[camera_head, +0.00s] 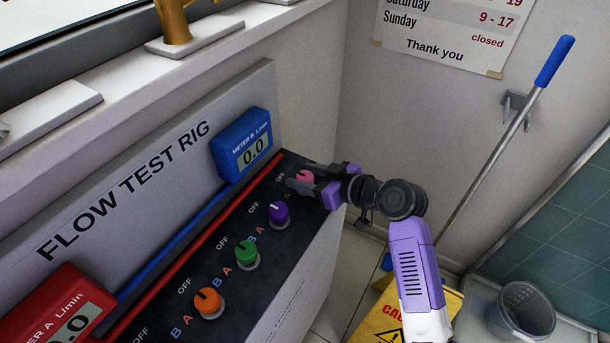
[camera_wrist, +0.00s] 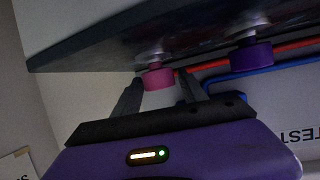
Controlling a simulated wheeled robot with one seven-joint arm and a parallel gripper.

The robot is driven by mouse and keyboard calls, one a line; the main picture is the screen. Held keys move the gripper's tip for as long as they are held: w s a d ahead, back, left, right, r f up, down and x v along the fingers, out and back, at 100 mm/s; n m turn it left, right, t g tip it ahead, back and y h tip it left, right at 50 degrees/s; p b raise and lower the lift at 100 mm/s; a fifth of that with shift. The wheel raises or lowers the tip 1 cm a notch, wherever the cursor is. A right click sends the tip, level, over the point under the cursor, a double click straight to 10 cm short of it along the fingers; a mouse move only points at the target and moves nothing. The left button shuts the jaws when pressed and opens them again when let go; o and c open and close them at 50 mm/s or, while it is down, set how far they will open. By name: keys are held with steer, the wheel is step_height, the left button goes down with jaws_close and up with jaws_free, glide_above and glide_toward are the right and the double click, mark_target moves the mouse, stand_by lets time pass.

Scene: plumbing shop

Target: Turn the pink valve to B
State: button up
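The pink valve (camera_head: 305,176) is the farthest knob on the dark top of the flow test rig (camera_head: 262,300). In the wrist view the pink valve (camera_wrist: 158,77) sits between the fingertips of my gripper (camera_wrist: 158,80), with small gaps visible at both sides. Which way the valve points is too small to tell.
The purple valve (camera_head: 279,213) is the nearest neighbour, followed by the green valve (camera_head: 246,254) and orange valve (camera_head: 208,302). The blue meter B (camera_head: 241,143) stands behind and reads 0.0. The red meter A (camera_head: 62,305) is at lower left. A blue-handled pole (camera_head: 513,131) leans at right.

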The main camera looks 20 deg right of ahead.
jaws_close()
